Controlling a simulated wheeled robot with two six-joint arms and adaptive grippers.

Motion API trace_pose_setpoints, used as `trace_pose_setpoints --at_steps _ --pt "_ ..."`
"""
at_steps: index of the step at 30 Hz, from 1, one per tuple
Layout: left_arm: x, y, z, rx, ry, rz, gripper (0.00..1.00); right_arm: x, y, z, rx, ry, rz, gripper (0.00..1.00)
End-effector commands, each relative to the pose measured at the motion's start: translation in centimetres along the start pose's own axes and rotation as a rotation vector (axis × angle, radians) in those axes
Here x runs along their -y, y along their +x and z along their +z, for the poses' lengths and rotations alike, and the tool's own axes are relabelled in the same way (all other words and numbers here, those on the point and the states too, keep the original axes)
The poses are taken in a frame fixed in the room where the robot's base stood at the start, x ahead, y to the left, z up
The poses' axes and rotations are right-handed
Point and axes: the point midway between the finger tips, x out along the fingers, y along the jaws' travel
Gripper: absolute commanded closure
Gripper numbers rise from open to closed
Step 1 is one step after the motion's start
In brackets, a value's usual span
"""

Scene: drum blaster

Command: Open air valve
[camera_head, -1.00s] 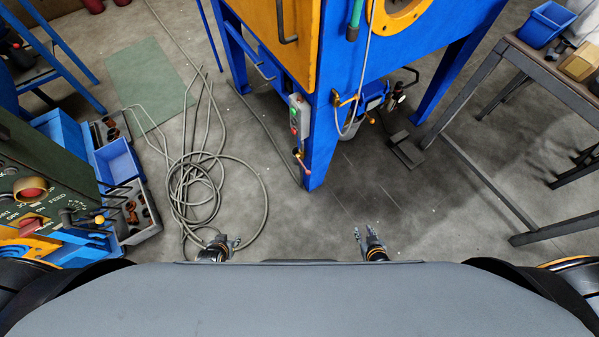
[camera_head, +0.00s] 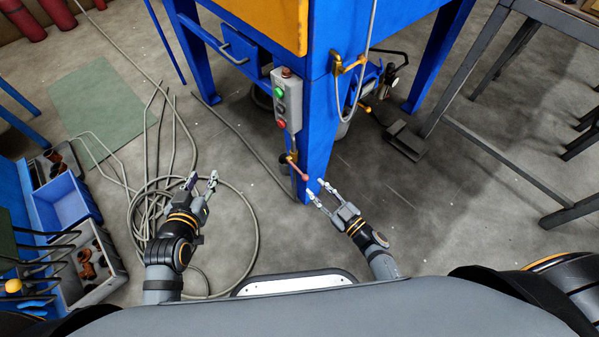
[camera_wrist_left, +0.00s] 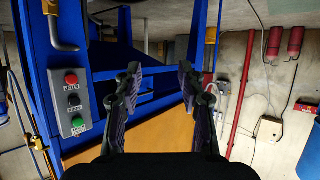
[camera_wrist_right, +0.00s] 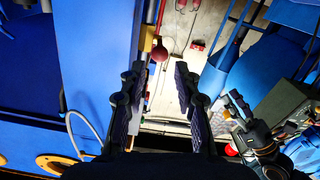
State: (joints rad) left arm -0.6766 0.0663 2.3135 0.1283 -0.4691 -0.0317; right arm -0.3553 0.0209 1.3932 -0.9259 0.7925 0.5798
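A small brass valve (camera_head: 292,158) with a lever ending in a red ball (camera_head: 305,177) is mounted low on the front blue leg (camera_head: 317,150) of the blue cabinet. My right gripper (camera_head: 316,189) is open and empty, just right of and below the red ball. In the right wrist view the red ball (camera_wrist_right: 160,53) shows between and beyond the open fingertips, apart from them, with the brass valve body (camera_wrist_right: 147,38) beside it. My left gripper (camera_head: 203,177) is open and empty to the left, over the floor near coiled hose.
A grey button box (camera_head: 288,100) with green and red buttons sits above the valve. A grey hose (camera_head: 256,225) lies coiled at left. A foot pedal (camera_head: 405,141) stands on the floor right of the leg.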

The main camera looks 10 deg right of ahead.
Motion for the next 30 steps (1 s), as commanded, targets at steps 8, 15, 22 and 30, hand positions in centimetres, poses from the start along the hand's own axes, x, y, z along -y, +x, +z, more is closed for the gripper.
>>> trace_pose_setpoints --at_steps 8,15,22,30 --pt "0.1 -0.1 -7.0 -0.273 0.022 -0.008 0.6 0.0 3.0 0.1 -0.002 0.0 0.002 0.68" --pt "0.0 -1.6 -12.9 -0.517 0.043 -0.011 0.6 0.0 5.3 0.2 -0.001 0.0 0.002 0.68" --pt "-0.3 -4.3 -18.1 -0.753 0.063 -0.009 0.6 0.0 7.3 0.2 0.0 -0.001 0.002 0.68" --pt "-0.6 -7.2 -21.6 -0.937 0.079 -0.005 0.6 0.0 8.8 0.1 0.0 0.0 0.002 0.68"
